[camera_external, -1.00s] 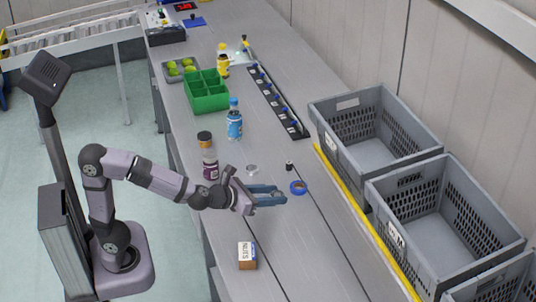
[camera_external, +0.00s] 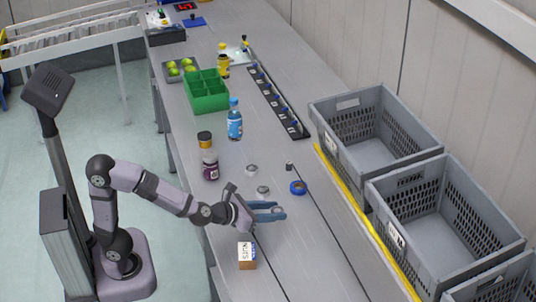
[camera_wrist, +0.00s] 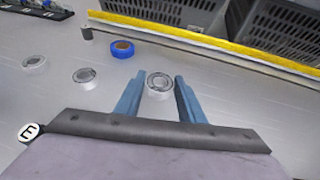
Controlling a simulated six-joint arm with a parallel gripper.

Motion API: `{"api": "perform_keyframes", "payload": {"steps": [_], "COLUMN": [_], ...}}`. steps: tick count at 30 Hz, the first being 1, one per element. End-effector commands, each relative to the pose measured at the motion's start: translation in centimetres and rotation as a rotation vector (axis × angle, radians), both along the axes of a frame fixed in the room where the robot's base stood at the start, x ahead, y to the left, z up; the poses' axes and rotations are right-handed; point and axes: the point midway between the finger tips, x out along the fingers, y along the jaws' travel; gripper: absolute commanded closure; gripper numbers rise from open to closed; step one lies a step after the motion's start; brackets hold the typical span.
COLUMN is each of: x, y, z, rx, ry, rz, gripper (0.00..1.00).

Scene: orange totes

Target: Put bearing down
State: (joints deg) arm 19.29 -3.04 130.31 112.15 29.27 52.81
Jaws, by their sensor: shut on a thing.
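My gripper (camera_external: 274,210) is low over the near part of the workbench, its blue fingers shut on a silver ring-shaped bearing (camera_wrist: 160,82), which shows between the fingertips in the wrist view. In the external view the fingers mostly hide this bearing. I cannot tell whether it touches the bench. Two similar silver bearings lie on the bench, one nearer the gripper (camera_external: 263,189), also in the wrist view (camera_wrist: 84,77), and one farther off (camera_external: 251,169), at the wrist view's left (camera_wrist: 34,61).
A blue tape-like ring (camera_external: 298,187) and a small black cylinder (camera_external: 289,166) lie beyond the gripper. A small box (camera_external: 247,254) stands close on the near side. Bottles (camera_external: 210,164) stand at the left. Grey crates (camera_external: 378,172) line the right behind a yellow edge.

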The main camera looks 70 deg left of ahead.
Motion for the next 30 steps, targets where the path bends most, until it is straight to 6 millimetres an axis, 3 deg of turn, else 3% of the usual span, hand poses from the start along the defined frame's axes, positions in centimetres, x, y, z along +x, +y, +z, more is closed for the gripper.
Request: {"api": "perform_keyframes", "payload": {"steps": [6, 22, 23, 24, 25, 30], "x": [0.0, 0.0, 0.0, 0.0, 0.0, 0.0], "y": [0.0, 0.0, 0.0, 0.0, 0.0, 0.0], "z": [-2.9, -3.6, -3.5, -3.5, -3.5, -3.5], "rx": [0.001, 0.001, 0.000, 0.000, 0.000, 0.000], "ry": [0.002, 0.000, 0.001, 0.001, 0.001, 0.001], "rz": [-0.001, 0.000, -0.001, -0.001, -0.001, -0.001], "gripper": [0.88, 0.88, 0.60, 0.50, 0.46, 0.46]}}
